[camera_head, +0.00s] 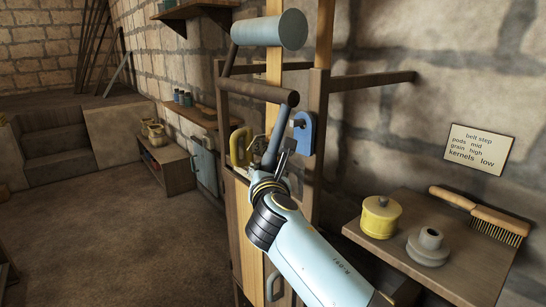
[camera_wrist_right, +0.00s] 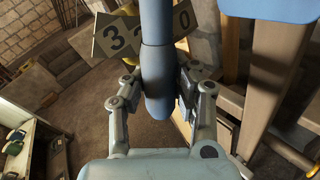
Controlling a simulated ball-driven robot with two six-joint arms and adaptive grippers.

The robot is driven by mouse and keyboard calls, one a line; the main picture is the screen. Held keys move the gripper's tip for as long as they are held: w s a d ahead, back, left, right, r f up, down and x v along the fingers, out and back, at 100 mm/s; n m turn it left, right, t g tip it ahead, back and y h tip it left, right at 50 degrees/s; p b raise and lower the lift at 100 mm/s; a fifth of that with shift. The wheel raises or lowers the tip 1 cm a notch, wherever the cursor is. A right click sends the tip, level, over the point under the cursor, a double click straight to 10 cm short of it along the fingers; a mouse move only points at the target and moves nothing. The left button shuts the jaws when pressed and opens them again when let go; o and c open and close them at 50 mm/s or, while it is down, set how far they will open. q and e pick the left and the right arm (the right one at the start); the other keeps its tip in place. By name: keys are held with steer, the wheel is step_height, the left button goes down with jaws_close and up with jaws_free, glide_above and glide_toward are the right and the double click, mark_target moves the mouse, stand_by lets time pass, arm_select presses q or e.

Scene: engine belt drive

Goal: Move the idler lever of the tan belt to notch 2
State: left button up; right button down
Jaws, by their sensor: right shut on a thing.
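A blue-grey lever (camera_head: 281,128) stands on the wooden belt frame, tilted in the head view. My right gripper (camera_head: 279,172) is shut on the lever's handle, which also shows between the fingers in the right wrist view (camera_wrist_right: 157,65). Behind it is a number plate (camera_wrist_right: 113,37) with 3 and 2 left of the lever and 0 on its right. The lever hides the part between 2 and 0. A tan belt (camera_head: 273,68) runs upright behind the rollers. The lever's notch seat is not clearly seen. My left gripper is not in view.
A yellow bracket (camera_head: 240,147) and a blue plate (camera_head: 303,132) flank the lever closely. A wooden bar (camera_head: 370,80) sticks out right. The floor at left is clear.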

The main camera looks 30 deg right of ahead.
steer(key=shift+a+r, duration=0.15)
steer(key=shift+r, duration=0.05)
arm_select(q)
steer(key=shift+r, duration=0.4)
arm_select(e)
steer(key=shift+f, duration=0.15)
